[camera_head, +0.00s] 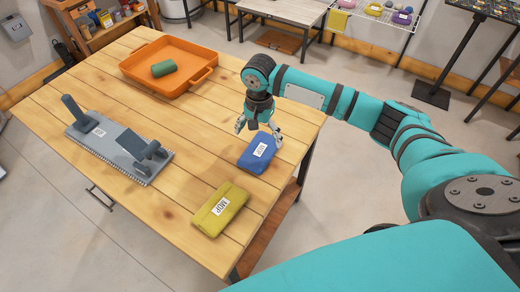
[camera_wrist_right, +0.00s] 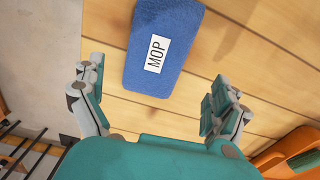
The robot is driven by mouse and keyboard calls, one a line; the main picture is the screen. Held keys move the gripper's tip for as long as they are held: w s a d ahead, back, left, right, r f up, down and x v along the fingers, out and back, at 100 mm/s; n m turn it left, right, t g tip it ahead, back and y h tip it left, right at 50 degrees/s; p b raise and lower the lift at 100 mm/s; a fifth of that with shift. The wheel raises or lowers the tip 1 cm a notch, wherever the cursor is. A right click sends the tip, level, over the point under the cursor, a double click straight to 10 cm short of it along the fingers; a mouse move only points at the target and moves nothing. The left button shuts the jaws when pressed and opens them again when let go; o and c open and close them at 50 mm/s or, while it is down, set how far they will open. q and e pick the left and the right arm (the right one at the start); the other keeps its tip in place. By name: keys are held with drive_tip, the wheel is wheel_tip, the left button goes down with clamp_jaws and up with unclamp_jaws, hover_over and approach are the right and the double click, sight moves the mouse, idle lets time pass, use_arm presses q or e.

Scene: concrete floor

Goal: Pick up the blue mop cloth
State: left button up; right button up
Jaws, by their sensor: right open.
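The blue mop cloth (camera_head: 256,156) lies folded on the wooden table near its right edge, with a white label reading MOP. In the right wrist view the blue cloth (camera_wrist_right: 166,38) lies beyond the fingertips, its near end in line with the gap between them. My right gripper (camera_head: 259,128) is open and empty, just above and behind the cloth in the head view. Its two spread fingers also show in the right wrist view (camera_wrist_right: 158,88). I cannot tell the exact height over the table. My left gripper is not in view.
A yellow mop cloth (camera_head: 220,210) lies on the table in front of the blue one. An orange tray (camera_head: 195,52) holding a green cloth (camera_head: 163,69) stands at the back. The table middle is clear.

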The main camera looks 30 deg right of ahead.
sight(261, 149)
drive_tip(key=shift+s+f, duration=0.15)
drive_tip(key=shift+f, duration=0.35)
drive_tip(key=f, duration=0.1)
drive_tip(key=f+p, duration=0.1)
drive_tip(key=f, duration=0.1)
drive_tip(key=shift+s+d+f, duration=0.15)
drive_tip(key=shift+s+f, duration=0.1)
drive_tip(key=shift+f, duration=0.6)
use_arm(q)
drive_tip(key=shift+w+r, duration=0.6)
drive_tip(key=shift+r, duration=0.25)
use_arm(e)
drive_tip(key=c, duration=1.1)
